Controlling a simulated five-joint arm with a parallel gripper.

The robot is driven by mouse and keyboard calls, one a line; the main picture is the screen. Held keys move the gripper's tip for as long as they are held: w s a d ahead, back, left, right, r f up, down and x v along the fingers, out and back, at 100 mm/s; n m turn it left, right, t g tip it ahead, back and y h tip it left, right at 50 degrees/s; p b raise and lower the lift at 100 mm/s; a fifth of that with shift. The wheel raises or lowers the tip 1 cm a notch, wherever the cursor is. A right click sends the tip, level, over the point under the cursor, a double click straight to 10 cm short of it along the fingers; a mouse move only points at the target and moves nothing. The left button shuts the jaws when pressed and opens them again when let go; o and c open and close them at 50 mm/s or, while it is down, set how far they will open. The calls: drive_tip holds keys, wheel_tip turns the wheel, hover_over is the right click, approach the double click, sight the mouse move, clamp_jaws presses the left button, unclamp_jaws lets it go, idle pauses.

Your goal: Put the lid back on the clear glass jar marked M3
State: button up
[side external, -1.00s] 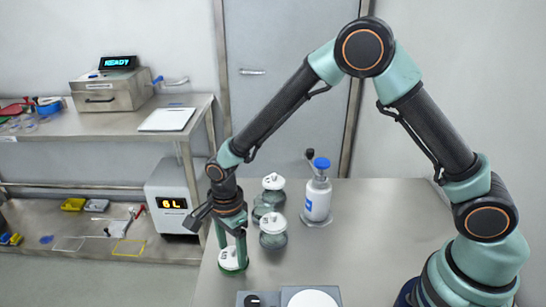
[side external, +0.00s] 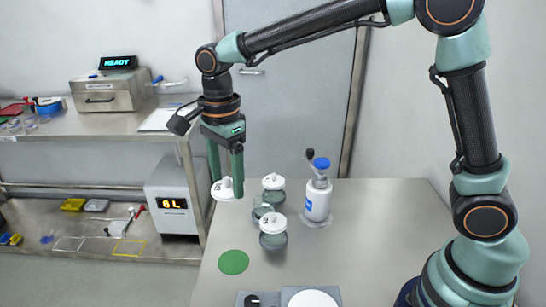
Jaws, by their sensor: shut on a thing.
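My gripper (side external: 226,184) is shut on a white lid (side external: 224,190) and holds it up in the air, left of the jars. A green round mat (side external: 234,262) lies bare on the table below. A glass jar (side external: 273,241) with a white lid stands nearest the camera. Another jar (side external: 273,197) with a white lid stands behind it. A third jar (side external: 259,214) stands between them on the left, partly hidden, and shows no white lid on top. I cannot read the M3 mark on any jar.
A white bottle with a blue cap (side external: 317,200) stands right of the jars. A grey device with a white round plate (side external: 313,299) is at the table's front edge. The table's right part (side external: 390,230) is clear. A bench with shelves (side external: 100,125) stands at the left.

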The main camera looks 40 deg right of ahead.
drive_tip(key=w+d+f, duration=0.3)
drive_tip(key=d, duration=0.4)
drive_tip(key=w+d+f, duration=0.2)
drive_tip(key=d+f, duration=0.2)
drive_tip(key=d, duration=0.3)
drive_tip(key=shift+f, duration=3.05)
drive_tip(key=shift+f, duration=0.15)
drive_tip(key=o, duration=1.4)
wheel_tip(320, 180, up, 7)
